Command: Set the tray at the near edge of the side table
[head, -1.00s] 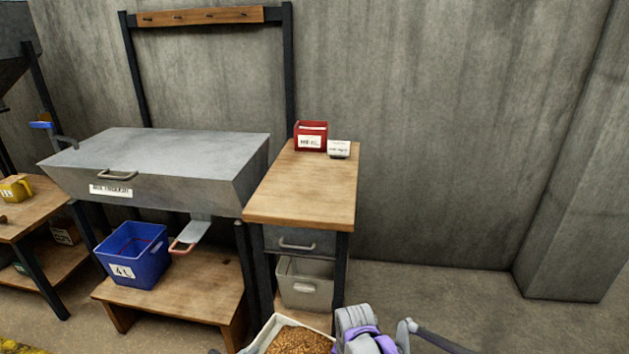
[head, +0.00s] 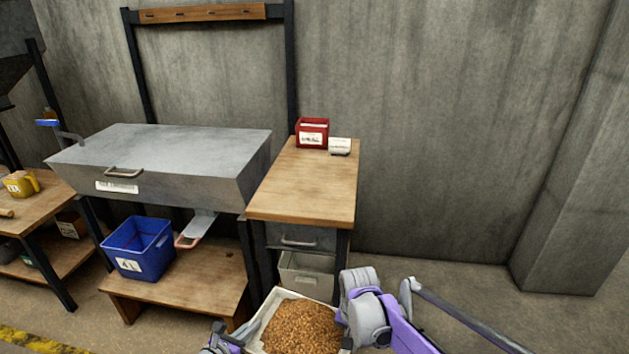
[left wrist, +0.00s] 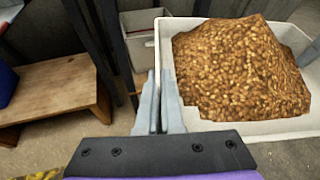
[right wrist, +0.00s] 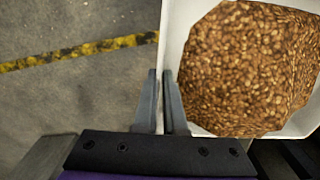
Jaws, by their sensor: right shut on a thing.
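The pale tray (head: 265,317), heaped with brown grain (head: 300,328), is at the bottom of the head view, in front of the side table (head: 305,190). The side table has a narrow wooden top, and its near edge is bare. My left gripper (head: 240,340) is at the tray's left side; in the left wrist view its fingers (left wrist: 158,85) straddle the tray wall, shut on it. My right gripper (head: 346,338) is at the tray's right side; in the right wrist view its fingers (right wrist: 162,85) are shut on the tray's wall. The tray's near side is cut off.
A red box (head: 312,132) and a small white card (head: 340,146) stand at the table's far end. A drawer (head: 295,237) and a grey bin (head: 305,275) are beneath the top. A metal hopper (head: 165,165) adjoins on the left, above a blue bin (head: 139,250) on a low bench.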

